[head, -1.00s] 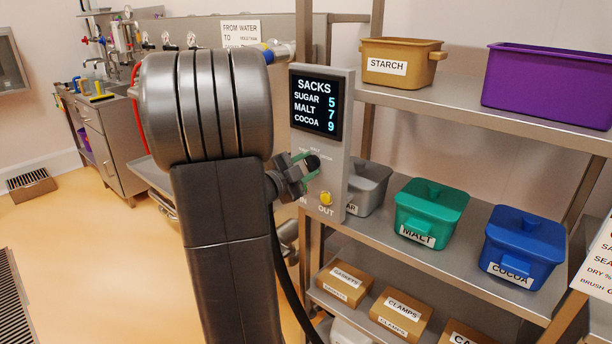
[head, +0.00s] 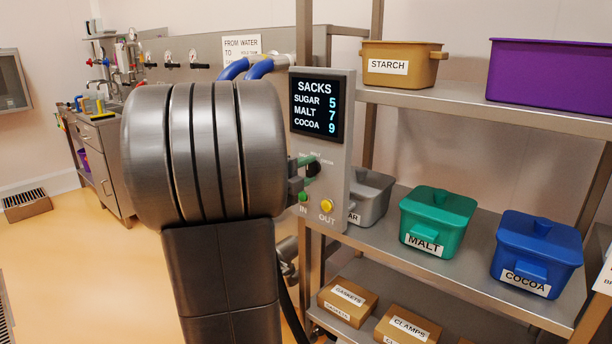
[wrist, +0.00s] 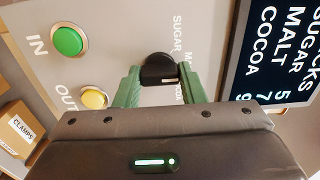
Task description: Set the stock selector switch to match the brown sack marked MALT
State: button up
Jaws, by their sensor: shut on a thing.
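The stock selector switch is a black knob (wrist: 157,68) on the grey panel (head: 336,190); it also shows in the head view (head: 313,168). My gripper (wrist: 160,84) has green fingers on both sides of the knob and is shut on it. It also shows at the panel in the head view (head: 305,167). Printed SUGAR, MALT and COCOA labels surround the knob, the last partly hidden in the wrist view. I cannot tell clearly which label the knob points to. The screen (head: 318,106) lists SUGAR 5, MALT 7, COCOA 9. No brown sack is in view.
A green IN button (wrist: 68,40) and yellow OUT button (wrist: 94,97) sit near the knob. Right of the panel, shelves hold a grey bin (head: 371,188), green MALT bin (head: 437,220), blue COCOA bin (head: 537,250), STARCH bin (head: 402,60) and purple bin (head: 548,78).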

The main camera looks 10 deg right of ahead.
dwell(0.3)
jog(key=o, duration=1)
jog(key=v, duration=1.3)
jog(key=shift+s+a, duration=0.25)
jog(key=shift+a, duration=0.05)
jog(key=x, duration=1.4)
jog(key=shift+a, duration=0.1)
